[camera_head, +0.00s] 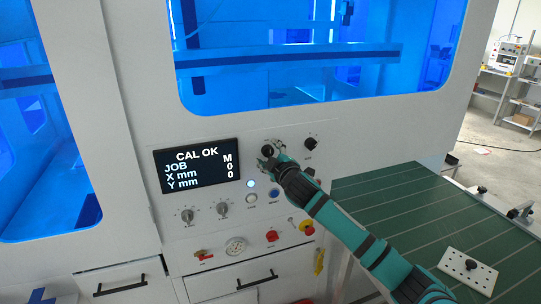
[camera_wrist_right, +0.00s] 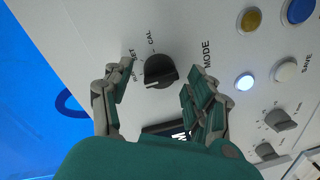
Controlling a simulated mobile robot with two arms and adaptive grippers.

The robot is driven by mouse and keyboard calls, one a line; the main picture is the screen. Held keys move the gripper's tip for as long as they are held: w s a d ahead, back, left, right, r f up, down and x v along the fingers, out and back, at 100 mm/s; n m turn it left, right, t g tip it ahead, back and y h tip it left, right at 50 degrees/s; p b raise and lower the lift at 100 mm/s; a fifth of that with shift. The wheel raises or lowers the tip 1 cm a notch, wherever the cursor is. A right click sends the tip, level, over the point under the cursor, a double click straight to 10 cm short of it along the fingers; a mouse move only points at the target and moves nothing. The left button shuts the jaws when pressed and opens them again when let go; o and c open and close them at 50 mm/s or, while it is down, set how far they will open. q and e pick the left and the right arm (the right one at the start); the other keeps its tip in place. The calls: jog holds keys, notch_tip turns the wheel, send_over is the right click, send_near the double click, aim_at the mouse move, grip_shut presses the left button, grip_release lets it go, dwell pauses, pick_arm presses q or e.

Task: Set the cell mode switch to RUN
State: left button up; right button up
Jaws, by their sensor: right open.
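The black mode switch knob (camera_wrist_right: 160,70) is on the pale panel in the right wrist view, with labels reading SET, CAL and MODE around it. A short white mark shows on the knob's lower edge; the RUN label cannot be read clearly. My right gripper (camera_wrist_right: 158,98) is open, with one finger on either side of the knob. Contact with the knob cannot be told. In the head view the right gripper (camera_head: 272,156) is at the panel just right of the display and partly covers the knob. My left gripper is not in view.
The display (camera_head: 197,165) reads CAL OK. Another black knob (camera_head: 310,143) is right of my gripper. Below are a lit indicator (camera_head: 250,184), a blue button (camera_head: 274,193), grey knobs (camera_head: 222,209) and a red-and-yellow control (camera_head: 307,228). A green table (camera_head: 440,215) stands at the right.

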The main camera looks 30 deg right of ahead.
jog(key=v, duration=1.2)
jog(key=shift+d+f, duration=0.1)
jog(key=s+d+f+m+g+b, duration=0.1)
jog(key=d+f+g, duration=0.1)
jog(key=f, duration=1.2)
jog(key=d+f+m+g+b, duration=0.1)
jog(key=f+m+g+b, duration=0.15)
jog(key=f, duration=1.15)
jog(key=s+a+f+g, duration=0.1)
jog(key=s+f, duration=0.3)
jog(key=f, duration=0.4)
jog(key=s+a+f+g+y, duration=0.1)
jog(key=s+f+g, duration=0.15)
jog(key=f, duration=0.45)
jog(key=s+f, duration=0.4)
jog(key=f, duration=0.4)
jog(key=s+a+f+m+g+y+b, duration=0.1)
jog(key=s+a+f+g, duration=0.1)
jog(key=s+a+f, duration=0.3)
jog(key=s+a+f+m+g+y+b, duration=0.1)
jog(key=s+a+f, duration=0.5)
jog(key=s+f, duration=0.7)
jog(key=s+a+f+m+g+y+b, duration=0.1)
jog(key=s+a+f+g, duration=0.3)
jog(key=s+f, duration=0.5)
jog(key=s+a+b, duration=0.1)
jog(key=s+a, duration=0.1)
jog(key=s, duration=0.9)
jog(key=shift+a, duration=0.2)
